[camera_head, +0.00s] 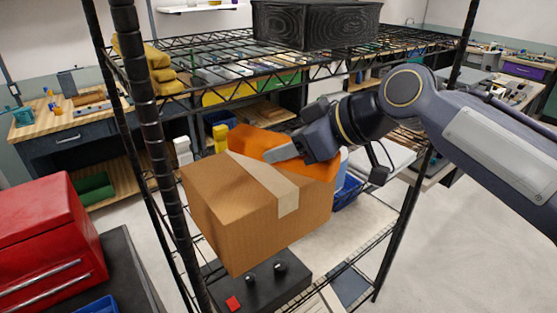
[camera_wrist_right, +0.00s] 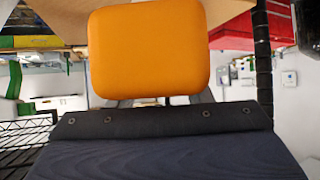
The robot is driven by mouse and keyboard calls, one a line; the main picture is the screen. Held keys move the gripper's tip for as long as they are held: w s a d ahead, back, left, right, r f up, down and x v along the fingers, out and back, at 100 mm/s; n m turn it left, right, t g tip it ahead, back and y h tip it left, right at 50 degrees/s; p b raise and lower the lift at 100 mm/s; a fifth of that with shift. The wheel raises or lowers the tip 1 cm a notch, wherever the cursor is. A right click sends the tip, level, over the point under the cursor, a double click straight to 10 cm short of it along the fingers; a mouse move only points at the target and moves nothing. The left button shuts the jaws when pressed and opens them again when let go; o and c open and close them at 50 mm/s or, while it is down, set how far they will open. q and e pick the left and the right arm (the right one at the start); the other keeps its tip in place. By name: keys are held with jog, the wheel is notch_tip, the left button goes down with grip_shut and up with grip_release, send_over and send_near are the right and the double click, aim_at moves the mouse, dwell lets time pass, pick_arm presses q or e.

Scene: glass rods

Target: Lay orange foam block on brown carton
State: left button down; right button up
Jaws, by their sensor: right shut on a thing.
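The brown carton (camera_head: 240,220) has a pale tape strip across its top and front. It stands inside the wire rack in the head view. My right gripper (camera_head: 287,152) is shut on the orange foam block (camera_head: 255,142), at the far side of the carton's top. The block fills the upper middle of the right wrist view (camera_wrist_right: 149,52). The gripper hides part of the block in the head view. I cannot tell whether the block touches the carton. My left gripper is not in view.
A black rack post (camera_head: 150,130) stands left of the carton. The upper wire shelf bears a black box (camera_head: 314,24) and yellow folded things (camera_head: 157,70). A black box with knobs (camera_head: 262,286) sits below the carton. A red toolbox (camera_head: 45,235) is at left.

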aim_at(279, 183)
jog(key=shift+w+a+f, duration=0.3)
jog(key=shift+w+f, duration=0.05)
jog(key=shift+f, duration=0.15)
jog(key=shift+w+a+f, duration=0.25)
jog(key=shift+w+f, duration=0.1)
jog(key=shift+f, duration=0.15)
jog(key=shift+w+a+f, duration=0.1)
jog(key=shift+f, duration=1.65)
jog(key=shift+f, duration=0.1)
jog(key=o, duration=1)
jog(key=b+v, duration=0.2)
jog(key=v, duration=1)
jog(key=s+d+f+m+h, duration=0.2)
jog(key=s+f, duration=0.4)
jog(key=f, duration=0.3)
jog(key=s+d+f+m+h, duration=0.1)
jog(key=s+d+f+m, duration=0.4)
jog(key=f+m, duration=0.2)
jog(key=s+d+f+m+h, duration=0.2)
jog(key=s+d+f+m, duration=0.2)
jog(key=f, duration=0.7)
jog(key=shift+s+f+h, duration=0.1)
jog(key=shift+s+h, duration=0.05)
jog(key=shift+s, duration=0.5)
jog(key=shift+s+f+h, duration=0.15)
jog(key=shift+s, duration=0.5)
